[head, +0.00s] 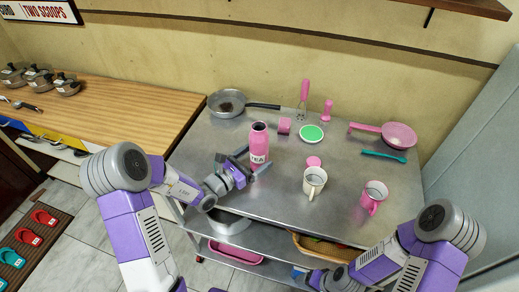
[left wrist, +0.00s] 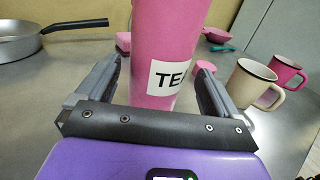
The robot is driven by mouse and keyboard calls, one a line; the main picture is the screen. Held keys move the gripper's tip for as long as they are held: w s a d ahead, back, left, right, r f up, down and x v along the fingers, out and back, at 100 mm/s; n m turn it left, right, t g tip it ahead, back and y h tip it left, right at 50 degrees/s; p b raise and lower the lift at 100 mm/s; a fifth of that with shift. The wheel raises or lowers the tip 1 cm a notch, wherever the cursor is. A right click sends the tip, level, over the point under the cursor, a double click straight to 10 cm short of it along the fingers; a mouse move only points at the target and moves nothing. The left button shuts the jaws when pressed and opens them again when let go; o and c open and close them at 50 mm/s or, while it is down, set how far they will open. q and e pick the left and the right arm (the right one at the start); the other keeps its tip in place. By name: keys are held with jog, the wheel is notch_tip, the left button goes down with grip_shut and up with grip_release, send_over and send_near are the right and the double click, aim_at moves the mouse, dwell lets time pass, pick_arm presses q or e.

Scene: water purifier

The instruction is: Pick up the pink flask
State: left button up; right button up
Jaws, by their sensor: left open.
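The pink flask (head: 259,146) stands upright on the metal table, with a white label reading "TEA". In the left wrist view the flask (left wrist: 168,45) rises between the two fingers, and its top is cut off by the frame. My left gripper (head: 250,163) is open, with one finger on each side of the flask's lower body. In the left wrist view the left gripper (left wrist: 160,88) shows gaps beside the flask, and I cannot tell whether either finger touches it. My right arm shows at the lower right of the head view, but its fingertips are not visible.
A cream mug (head: 313,183) and a pink mug (head: 373,197) stand right of the flask. A pan (head: 228,103) is at the back left. A pink lid (head: 314,162), a green-topped dish (head: 311,133) and a pink strainer (head: 398,136) are also on the metal table (head: 270,210).

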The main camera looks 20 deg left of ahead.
aim_at(264, 130)
pick_arm(q)
jog(key=x, duration=0.4)
jog(key=shift+w+f+b, duration=0.2)
jog(key=shift+w+b, duration=0.05)
jog(key=shift+b, duration=0.15)
jog(key=shift+c, duration=0.3)
jog(key=c, duration=1.4)
notch_tip(264, 130, up, 10)
jog(key=p, duration=0.3)
jog(key=shift+r, duration=0.1)
